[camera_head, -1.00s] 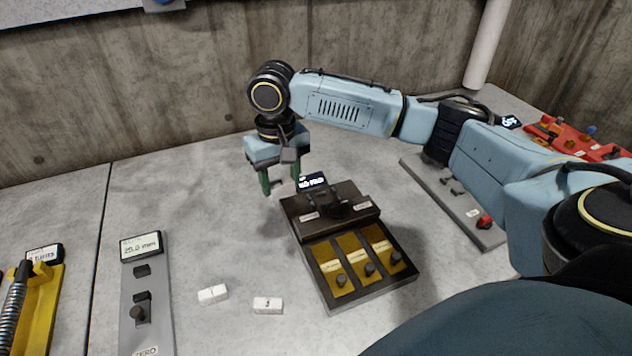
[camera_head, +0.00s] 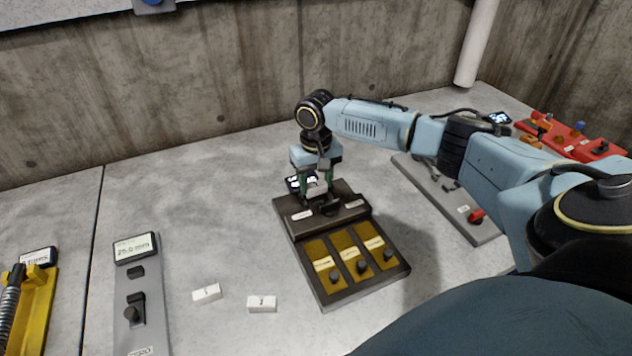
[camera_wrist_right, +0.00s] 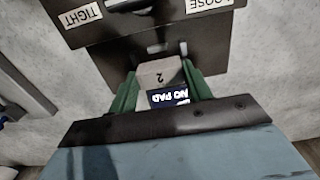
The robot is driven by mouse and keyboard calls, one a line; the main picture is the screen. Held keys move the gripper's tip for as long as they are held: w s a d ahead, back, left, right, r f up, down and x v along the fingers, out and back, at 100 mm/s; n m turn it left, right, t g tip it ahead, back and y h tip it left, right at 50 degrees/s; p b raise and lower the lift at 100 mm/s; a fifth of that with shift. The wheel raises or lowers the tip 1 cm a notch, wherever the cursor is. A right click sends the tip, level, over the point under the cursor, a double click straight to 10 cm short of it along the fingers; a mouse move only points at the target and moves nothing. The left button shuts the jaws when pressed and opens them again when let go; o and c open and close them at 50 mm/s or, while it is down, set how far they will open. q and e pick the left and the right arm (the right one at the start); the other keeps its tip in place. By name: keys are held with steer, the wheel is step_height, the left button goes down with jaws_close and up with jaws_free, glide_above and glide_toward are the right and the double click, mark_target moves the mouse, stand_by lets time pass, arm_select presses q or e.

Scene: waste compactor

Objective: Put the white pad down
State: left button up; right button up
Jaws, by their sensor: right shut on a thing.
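My right gripper (camera_head: 316,190) is shut on a white pad (camera_wrist_right: 158,74) marked 2, held between its green fingers. The pad is over the back part of the dark gauge box (camera_head: 387,283), in front of its small display (camera_wrist_right: 168,98), which reads NO PAD. I cannot tell whether the pad touches the box. Two other white pads, a left one (camera_head: 207,293) and a right one (camera_head: 262,304), lie on the table left of the box. My left gripper is out of view.
The box has TIGHT and LOOSE labels and three yellow panels (camera_head: 350,258) with dark knobs. A grey gauge strip (camera_head: 140,295) and a yellow device (camera_head: 38,310) stand at left. A grey panel with a red knob (camera_head: 476,216) and a red rack (camera_head: 575,140) are at right.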

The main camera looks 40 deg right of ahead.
mark_target(316, 184)
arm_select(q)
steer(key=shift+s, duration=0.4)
arm_select(e)
steer(key=shift+f, duration=0.4)
steer(key=shift+f, duration=0.1)
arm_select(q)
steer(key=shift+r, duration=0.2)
arm_select(e)
steer(key=shift+f, duration=0.45)
steer(key=o, duration=1.1)
steer(key=shift+f, duration=0.1)
steer(key=shift+c, duration=0.2)
steer(key=shift+a, duration=0.1)
steer(key=shift+r, duration=0.2)
arm_select(q)
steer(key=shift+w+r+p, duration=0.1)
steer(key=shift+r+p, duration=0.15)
steer(key=shift+p, duration=0.25)
arm_select(e)
step_height(316, 184, up, 13)
